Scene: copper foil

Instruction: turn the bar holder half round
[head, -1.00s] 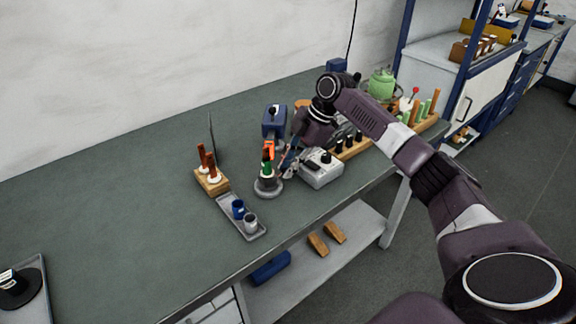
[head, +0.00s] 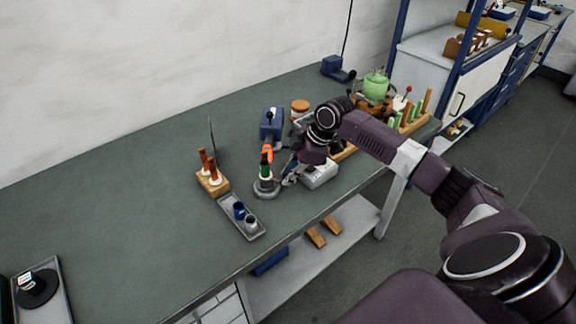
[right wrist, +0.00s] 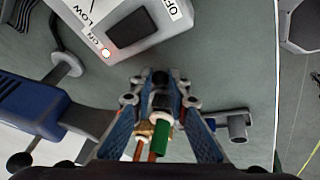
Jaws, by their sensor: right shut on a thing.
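The bar holder (head: 266,188) stands upright on the bench, with a round grey base and a green and black upright part. An orange piece (head: 268,152) shows at its top. My right gripper (head: 288,176) reaches it from the right, low beside the upright part. In the right wrist view my right gripper (right wrist: 160,82) is shut on a dark part of the holder, whose green part (right wrist: 163,138) shows between the fingers. The exact contact is partly hidden by the fingers. My left gripper is not in view.
A grey tray (head: 254,235) with small cups and a wooden block (head: 222,188) with brown-handled pieces stand left of the holder. A blue device (head: 271,122) is behind it. A white control box (head: 320,176) is close right. The left bench is mostly clear.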

